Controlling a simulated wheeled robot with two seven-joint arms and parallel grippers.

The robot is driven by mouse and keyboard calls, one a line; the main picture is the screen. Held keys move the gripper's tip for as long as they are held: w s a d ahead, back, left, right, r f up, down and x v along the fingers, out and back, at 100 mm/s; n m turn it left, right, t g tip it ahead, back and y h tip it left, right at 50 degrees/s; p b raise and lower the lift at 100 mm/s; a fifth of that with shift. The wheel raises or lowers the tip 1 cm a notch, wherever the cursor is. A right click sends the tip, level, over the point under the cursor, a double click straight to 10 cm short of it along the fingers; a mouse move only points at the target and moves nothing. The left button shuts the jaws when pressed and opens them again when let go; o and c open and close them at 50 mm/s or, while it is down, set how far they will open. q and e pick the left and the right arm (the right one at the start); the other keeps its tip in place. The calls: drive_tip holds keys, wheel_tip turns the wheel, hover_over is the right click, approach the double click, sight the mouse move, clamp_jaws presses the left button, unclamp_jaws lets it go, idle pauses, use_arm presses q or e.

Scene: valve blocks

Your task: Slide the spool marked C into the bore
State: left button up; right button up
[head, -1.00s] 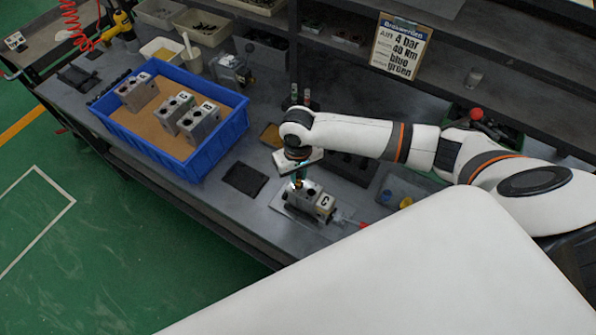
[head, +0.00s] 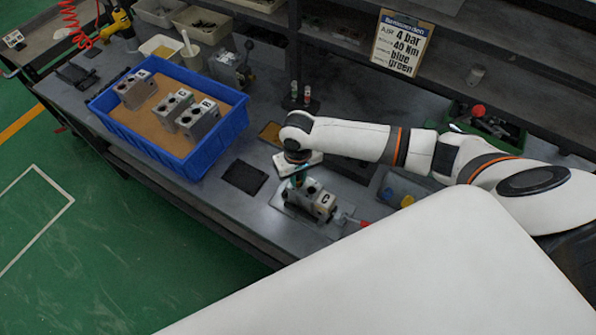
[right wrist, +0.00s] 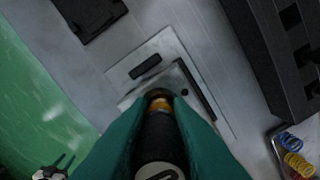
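The valve block marked C (head: 322,203) stands on a light plate on the bench, with dark bores in its top. My right gripper (head: 297,180) is above the left end of this block, pointing down. In the right wrist view its teal fingers (right wrist: 160,120) are shut on a dark spool (right wrist: 157,135) with a brass-orange band near its far end. A white round label on the spool is cut off by the frame edge, so I cannot read its letter. The spool's far end is at the block, but the fingers hide how deep it sits.
A blue crate (head: 203,160) with more grey valve blocks stands at the left. A black mat (head: 243,177) lies between crate and block. A red-handled tool (head: 353,221) is right of the block.

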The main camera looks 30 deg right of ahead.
drive_tip(key=o, duration=0.5)
wheel_tip(320, 180, up, 12)
drive_tip(key=shift+r+b, duration=0.1)
drive_tip(key=shift+b, duration=0.7)
